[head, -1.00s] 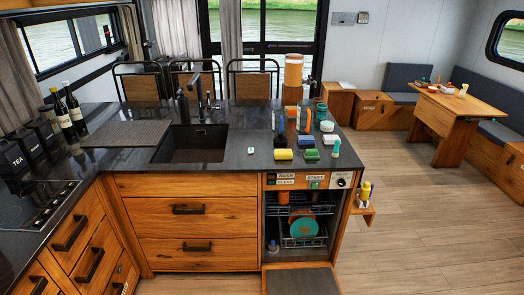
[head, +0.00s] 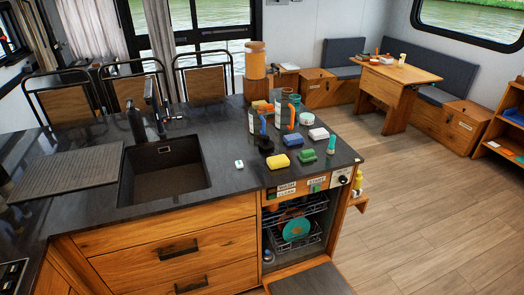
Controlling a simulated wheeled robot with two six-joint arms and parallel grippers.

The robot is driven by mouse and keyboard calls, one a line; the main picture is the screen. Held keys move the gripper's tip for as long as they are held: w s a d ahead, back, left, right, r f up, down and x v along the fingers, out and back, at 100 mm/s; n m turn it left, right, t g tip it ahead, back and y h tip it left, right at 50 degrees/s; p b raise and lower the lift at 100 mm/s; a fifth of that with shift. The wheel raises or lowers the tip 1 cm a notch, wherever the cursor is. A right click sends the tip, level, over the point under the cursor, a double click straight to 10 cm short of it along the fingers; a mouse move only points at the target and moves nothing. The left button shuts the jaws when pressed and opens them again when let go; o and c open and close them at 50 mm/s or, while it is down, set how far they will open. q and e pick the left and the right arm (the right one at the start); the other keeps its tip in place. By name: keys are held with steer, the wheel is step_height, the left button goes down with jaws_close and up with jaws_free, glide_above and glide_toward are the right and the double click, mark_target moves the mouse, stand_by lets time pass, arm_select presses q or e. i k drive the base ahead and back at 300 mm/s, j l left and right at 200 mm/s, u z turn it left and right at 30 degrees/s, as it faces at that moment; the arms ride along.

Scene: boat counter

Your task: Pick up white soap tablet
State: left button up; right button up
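A small white tablet with a green mark (head: 239,164) lies on the dark counter (head: 215,140), between the sink and the group of sponges and bottles. It looks like the soap tablet, but it is small in the picture. A larger white block (head: 319,133) lies further right, behind the green sponge. Neither of my grippers is in view.
The sink (head: 165,170) is to the left. Below, the dishwasher (head: 297,228) stands open, its door lowered.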

mark_target(239, 165)
steer(key=i+j+z, duration=0.35)
steer(key=j, duration=0.25)
steer(key=i+j+z, duration=0.2)
steer(key=j+z, duration=0.2)
steer(key=j, duration=0.25)
steer(key=i+j+z, duration=0.2)
steer(key=j, duration=0.15)
steer(key=k, duration=0.1)
